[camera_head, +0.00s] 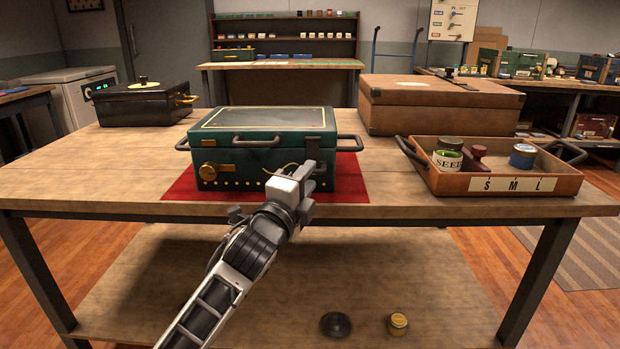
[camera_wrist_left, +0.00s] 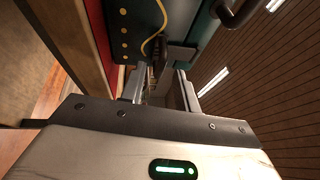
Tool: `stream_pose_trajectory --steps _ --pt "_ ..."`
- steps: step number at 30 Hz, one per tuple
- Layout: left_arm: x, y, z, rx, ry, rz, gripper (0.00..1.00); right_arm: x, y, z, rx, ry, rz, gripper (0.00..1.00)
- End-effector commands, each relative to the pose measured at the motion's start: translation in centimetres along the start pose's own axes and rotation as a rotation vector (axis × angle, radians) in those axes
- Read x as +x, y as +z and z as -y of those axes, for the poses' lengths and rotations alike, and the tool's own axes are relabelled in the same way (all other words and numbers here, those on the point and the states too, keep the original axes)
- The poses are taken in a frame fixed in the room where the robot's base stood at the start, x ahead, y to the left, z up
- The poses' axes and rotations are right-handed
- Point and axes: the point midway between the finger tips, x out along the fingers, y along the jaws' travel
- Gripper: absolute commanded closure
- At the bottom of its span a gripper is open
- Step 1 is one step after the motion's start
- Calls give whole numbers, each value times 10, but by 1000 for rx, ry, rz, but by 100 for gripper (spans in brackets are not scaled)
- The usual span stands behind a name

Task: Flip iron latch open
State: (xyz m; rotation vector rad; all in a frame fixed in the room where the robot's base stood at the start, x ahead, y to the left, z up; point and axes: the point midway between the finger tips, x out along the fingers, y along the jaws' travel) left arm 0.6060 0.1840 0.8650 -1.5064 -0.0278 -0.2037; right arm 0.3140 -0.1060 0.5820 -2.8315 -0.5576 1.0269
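A dark green box (camera_head: 265,125) with a cream line on its lid stands closed on a red mat (camera_head: 180,190). The iron latch (camera_head: 313,146) is a dark grey plate hanging at the right of its front; its lower part is hidden by my gripper. My left gripper (camera_head: 307,172) is right in front of it. In the left wrist view the latch (camera_wrist_left: 180,56) shows just beyond the fingertips (camera_wrist_left: 160,88). The fingers stand apart with a gap between them; contact with the latch cannot be told. A brass latch (camera_head: 209,170) is on the box's left front. My right gripper is out of view.
Side handles (camera_head: 349,143) stick out from the box. A wooden tray (camera_head: 500,180) with jars is at the right, a brown case (camera_head: 440,108) behind it. A black box (camera_head: 147,103) is at the back left. The table's front left is bare.

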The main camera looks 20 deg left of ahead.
Motion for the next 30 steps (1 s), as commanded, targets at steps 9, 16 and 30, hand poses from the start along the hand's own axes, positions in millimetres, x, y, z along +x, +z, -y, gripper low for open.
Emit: stream_pose_trajectory --steps 9,16,30 --pt "18 0 0 -1 0 -1 68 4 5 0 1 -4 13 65" --pt "18 0 0 -1 0 -1 80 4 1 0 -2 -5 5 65" --pt "17 0 4 -9 20 0 100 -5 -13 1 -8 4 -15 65"
